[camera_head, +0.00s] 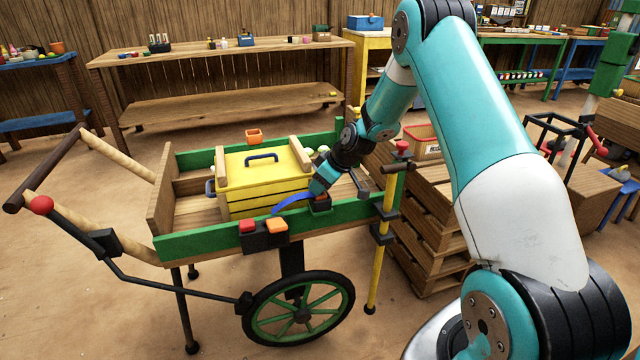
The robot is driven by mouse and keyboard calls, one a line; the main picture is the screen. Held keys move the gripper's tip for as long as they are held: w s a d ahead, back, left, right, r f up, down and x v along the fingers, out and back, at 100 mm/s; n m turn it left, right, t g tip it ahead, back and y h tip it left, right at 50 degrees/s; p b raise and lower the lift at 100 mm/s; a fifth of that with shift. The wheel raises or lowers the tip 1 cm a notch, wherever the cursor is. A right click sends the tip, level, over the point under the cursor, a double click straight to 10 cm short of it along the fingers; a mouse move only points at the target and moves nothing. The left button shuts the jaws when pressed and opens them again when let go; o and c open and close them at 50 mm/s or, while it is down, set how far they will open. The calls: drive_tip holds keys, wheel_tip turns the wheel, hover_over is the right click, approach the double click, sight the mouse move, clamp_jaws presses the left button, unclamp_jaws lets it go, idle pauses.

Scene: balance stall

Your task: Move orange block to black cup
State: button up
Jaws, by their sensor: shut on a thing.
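An orange block (277,226) sits in a black holder (266,242) on the near green side of the cart, beside a red block (247,226). My gripper (314,193) is low over the right part of the cart, just inside the near green side. It appears shut on a blue curved strip (292,203), which extends left from the fingertips toward the orange block.
A yellow lidded box (262,187) with a dark handle fills the cart's middle. A small orange open container (254,136) is behind it. Wooden crates (432,235) stand close right of the cart. A yellow post (381,250) rises at its right end.

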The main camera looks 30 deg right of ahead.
idle(0.3)
drive_tip(key=o, duration=1)
drive_tip(key=shift+r, duration=0.1)
drive_tip(key=p+v, duration=0.1)
drive_tip(key=v, duration=1.6)
drive_tip(key=s+a+r+g, duration=0.1)
drive_tip(key=s+a+r, duration=0.15)
drive_tip(key=a, duration=0.45)
drive_tip(key=s+a+r+n+g+y, duration=0.15)
drive_tip(key=s+a, duration=0.25)
drive_tip(key=a, duration=0.4)
drive_tip(key=s+a+r+m+g, duration=0.1)
drive_tip(key=s+a+r, duration=0.25)
drive_tip(key=a, duration=0.35)
drive_tip(key=s+a+g, duration=0.1)
drive_tip(key=s+a, duration=0.3)
drive_tip(key=s, duration=0.5)
drive_tip(key=s+a+g, duration=0.1)
drive_tip(key=s+a, duration=0.4)
drive_tip(key=s, duration=0.4)
drive_tip(key=shift+n+h, duration=0.25)
drive_tip(key=shift+n, duration=0.1)
wheel_tip(320, 180, up, 15)
drive_tip(key=p, duration=1.4)
drive_tip(key=shift+w+p, duration=0.1)
drive_tip(key=shift+p, duration=0.2)
